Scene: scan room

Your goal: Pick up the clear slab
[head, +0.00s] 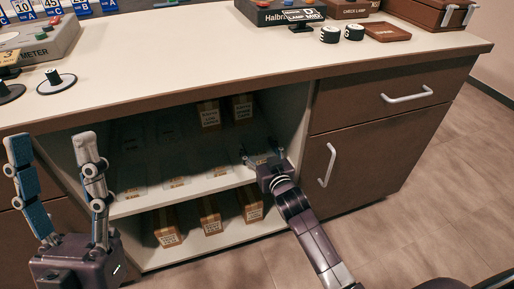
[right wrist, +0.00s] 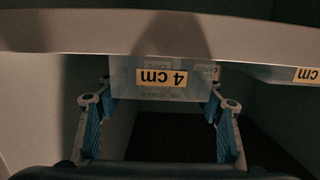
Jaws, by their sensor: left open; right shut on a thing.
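The clear slab (right wrist: 122,79) is see-through and carries a yellow label that reads "4 cm", upside down in the right wrist view. My right gripper (right wrist: 159,103) is shut on it, with one blue-padded finger at each side. In the head view my right gripper (head: 264,155) reaches into the open cabinet bay at the right end of the middle shelf, and the slab there is too small to make out clearly. My left gripper (head: 52,140) is open and empty, in front of the cabinet at the left.
Other faint clear pieces with yellow labels (head: 177,182) line the shelf (head: 150,203) to the left. Brown boxes (head: 208,113) stand behind and several (head: 167,228) below. The bay's right wall (head: 300,122) is close to my right gripper. The counter (head: 200,45) overhangs.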

